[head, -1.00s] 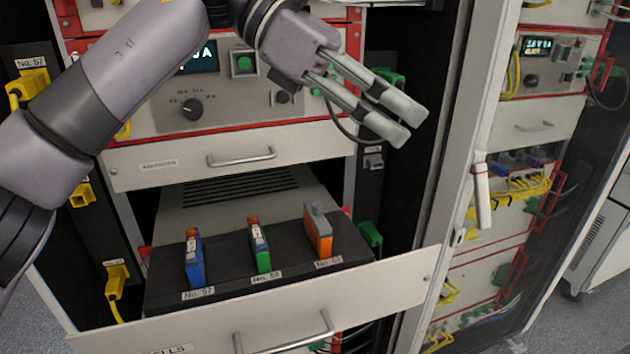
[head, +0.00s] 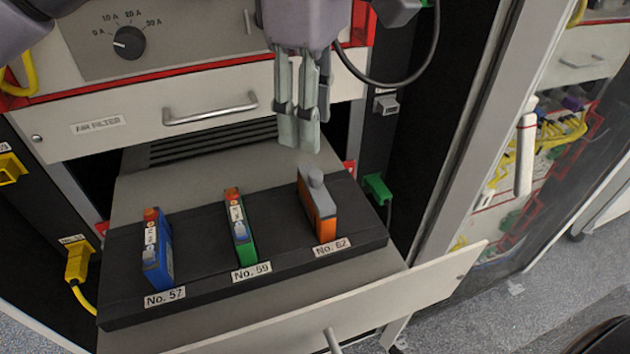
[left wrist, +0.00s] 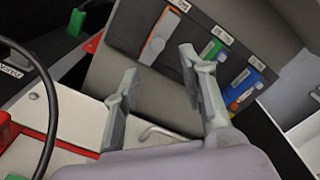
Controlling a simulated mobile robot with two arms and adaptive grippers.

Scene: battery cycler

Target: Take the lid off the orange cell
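The orange cell (head: 326,222) stands upright at the right end of a black holder (head: 200,280), behind the label No. 62. My right gripper is not in view.
A blue cell (head: 160,262) and a green cell (head: 242,240) stand left of the orange one in the pulled-out drawer. The closed air filter drawer (head: 140,125) is behind, near my fingers. A black cable (head: 395,82) loops at the right.

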